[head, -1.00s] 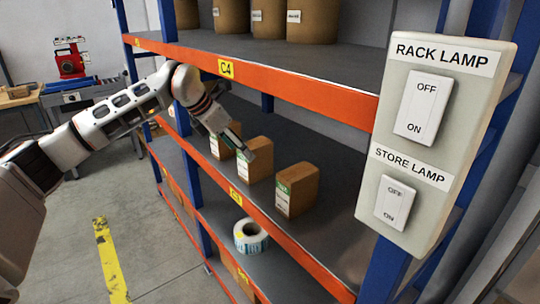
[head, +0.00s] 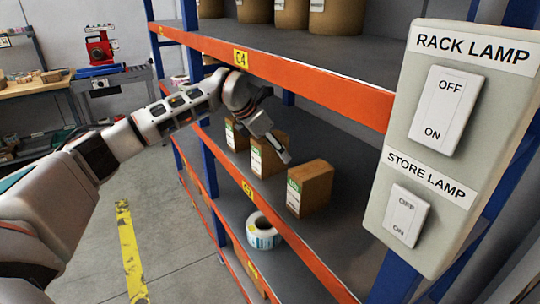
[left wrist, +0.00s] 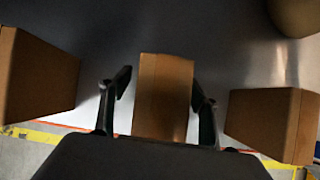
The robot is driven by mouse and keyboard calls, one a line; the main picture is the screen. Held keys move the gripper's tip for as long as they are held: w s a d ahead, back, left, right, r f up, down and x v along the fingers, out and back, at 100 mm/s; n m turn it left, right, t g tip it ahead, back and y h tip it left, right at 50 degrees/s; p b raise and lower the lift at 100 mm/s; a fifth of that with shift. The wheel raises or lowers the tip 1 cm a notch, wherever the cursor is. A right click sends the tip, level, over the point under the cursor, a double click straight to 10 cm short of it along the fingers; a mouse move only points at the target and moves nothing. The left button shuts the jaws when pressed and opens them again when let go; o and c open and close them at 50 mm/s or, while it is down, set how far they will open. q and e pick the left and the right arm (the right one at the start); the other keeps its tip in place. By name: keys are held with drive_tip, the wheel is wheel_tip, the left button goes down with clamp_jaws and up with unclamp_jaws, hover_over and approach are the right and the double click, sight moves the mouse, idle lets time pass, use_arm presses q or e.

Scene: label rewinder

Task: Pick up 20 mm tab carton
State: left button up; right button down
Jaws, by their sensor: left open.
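Three brown cartons stand upright on the middle shelf in the head view: a far one (head: 236,134), a middle one (head: 268,157) and a near one (head: 309,188). Each has a green and white label too small to read, so I cannot tell which is the 20 mm one. My left gripper (head: 284,153) is open at the middle carton, over its upper right part. In the left wrist view the open fingers (left wrist: 160,95) stand on either side of the middle carton (left wrist: 163,100), with a gap showing on each side. My right gripper is in neither view.
The orange shelf edge (head: 270,213) runs in front of the cartons. A label roll (head: 262,232) lies on the shelf below. Brown drums (head: 292,13) stand on the shelf above. A lamp switch panel (head: 449,145) is at the right. Neighbouring cartons flank my gripper.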

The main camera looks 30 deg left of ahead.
use_arm(q)
drive_tip(key=shift+w+d+f, duration=0.15)
drive_tip(key=shift+w+f, duration=0.15)
drive_tip(key=shift+f, duration=0.2)
drive_tip(key=shift+r, duration=0.1)
drive_tip(key=c, duration=1.4)
drive_tip(key=shift+c, duration=0.2)
